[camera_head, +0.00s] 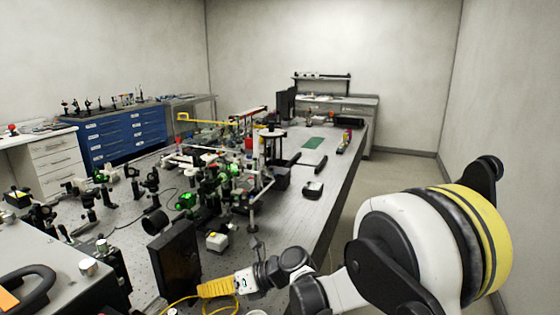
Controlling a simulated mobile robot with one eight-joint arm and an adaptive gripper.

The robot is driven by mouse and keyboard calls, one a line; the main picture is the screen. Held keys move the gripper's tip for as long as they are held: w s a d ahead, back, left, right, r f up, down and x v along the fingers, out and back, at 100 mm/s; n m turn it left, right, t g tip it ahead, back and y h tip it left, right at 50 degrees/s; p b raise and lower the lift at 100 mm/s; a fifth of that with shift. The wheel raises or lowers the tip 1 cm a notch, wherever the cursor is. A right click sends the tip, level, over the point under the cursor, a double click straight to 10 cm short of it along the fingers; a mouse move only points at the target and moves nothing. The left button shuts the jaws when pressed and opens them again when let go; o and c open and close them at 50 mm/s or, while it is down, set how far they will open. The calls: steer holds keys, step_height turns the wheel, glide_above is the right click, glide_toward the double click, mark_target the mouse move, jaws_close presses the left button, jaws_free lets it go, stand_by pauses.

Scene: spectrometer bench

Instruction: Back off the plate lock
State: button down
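I cannot pick out the plate lock for certain in the head view; the parts on the optical bench (292,210) are small and crowded. A dark stand with a round plate on top (272,132) rises near the middle of the bench. My arm reaches in from the lower right, and its wrist is low over the near part of the bench.
Green-lit optics (186,201) and several mounts crowd the bench's left and middle. A small pale box (217,241) sits near the wrist. A yellow cable (217,289) runs beside it.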

steer(key=shift+s+a+r, duration=0.1)
steer(key=shift+r, duration=0.3)
steer(key=shift+s+d, duration=0.35)
steer(key=shift+d, duration=0.6)
steer(key=shift+s+d, duration=0.3)
steer(key=shift+d, duration=0.65)
steer(key=shift+s+d, duration=0.35)
steer(key=shift+d, duration=0.6)
